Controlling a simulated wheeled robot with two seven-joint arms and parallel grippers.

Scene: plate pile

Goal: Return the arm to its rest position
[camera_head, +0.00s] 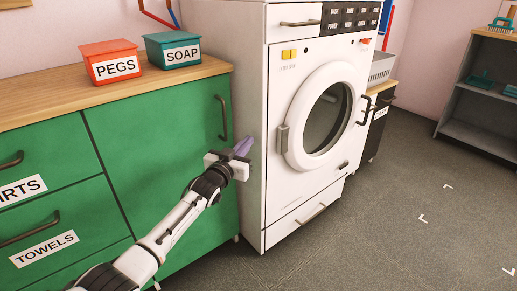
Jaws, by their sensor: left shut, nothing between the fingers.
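My left arm comes in from the lower left, and its left gripper (241,147) is shut with nothing held. The purple-grey fingertips point toward the left side of the white washing machine (281,190), in front of the green cabinet's right edge. I cannot tell whether the fingertips touch the machine. My right gripper is not in view.
The green cabinet (160,150) has a wooden top holding an orange PEGS box (112,62) and a green SOAP box (173,49). The machine's round door (325,115) is closed. A grey shelf (480,100) stands far right. The grey floor (400,220) at right is clear.

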